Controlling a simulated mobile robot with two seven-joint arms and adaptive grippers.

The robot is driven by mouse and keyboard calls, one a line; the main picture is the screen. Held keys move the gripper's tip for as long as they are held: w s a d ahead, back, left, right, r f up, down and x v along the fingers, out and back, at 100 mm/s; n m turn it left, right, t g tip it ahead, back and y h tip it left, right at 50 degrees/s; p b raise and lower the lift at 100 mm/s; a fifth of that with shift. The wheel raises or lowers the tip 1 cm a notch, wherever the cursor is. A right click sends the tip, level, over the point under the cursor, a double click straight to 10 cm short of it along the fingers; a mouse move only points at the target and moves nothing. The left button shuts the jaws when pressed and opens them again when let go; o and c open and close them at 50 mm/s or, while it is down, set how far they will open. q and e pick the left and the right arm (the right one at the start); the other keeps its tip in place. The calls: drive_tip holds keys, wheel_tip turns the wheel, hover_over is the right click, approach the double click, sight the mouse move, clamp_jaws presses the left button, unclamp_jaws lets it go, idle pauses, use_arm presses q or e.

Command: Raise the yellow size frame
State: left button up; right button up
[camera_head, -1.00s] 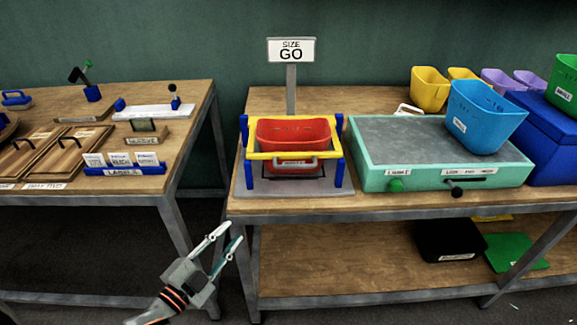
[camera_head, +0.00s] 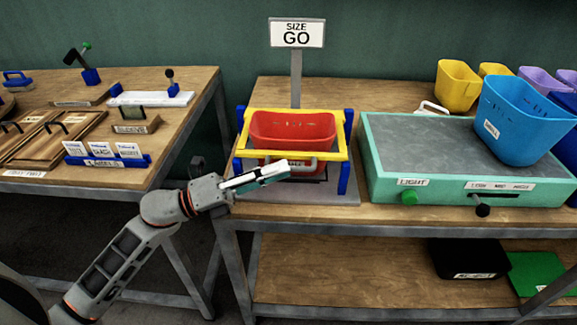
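The yellow size frame (camera_head: 326,156) is a rectangular bar frame around the upper part of a red bin (camera_head: 292,126). Blue posts (camera_head: 345,168) stand at its corners on a grey base plate (camera_head: 325,192). A grey handle (camera_head: 306,164) hangs at the front bar's middle. My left gripper (camera_head: 284,172) is in front of the frame's lower left, pointing right, its tips close to the handle. Its fingers overlap in this view, so their gap and any contact are unclear. It hides part of the bin's lower front. My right gripper is not in view.
The left table (camera_head: 180,130) holds card holders and boards. A gap separates the tables.

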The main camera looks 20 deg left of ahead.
use_arm(q)
drive_tip(key=shift+x, duration=1.45)
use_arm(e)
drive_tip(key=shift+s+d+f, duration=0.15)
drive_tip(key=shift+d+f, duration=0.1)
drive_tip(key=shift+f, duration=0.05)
use_arm(q)
clamp_jaws()
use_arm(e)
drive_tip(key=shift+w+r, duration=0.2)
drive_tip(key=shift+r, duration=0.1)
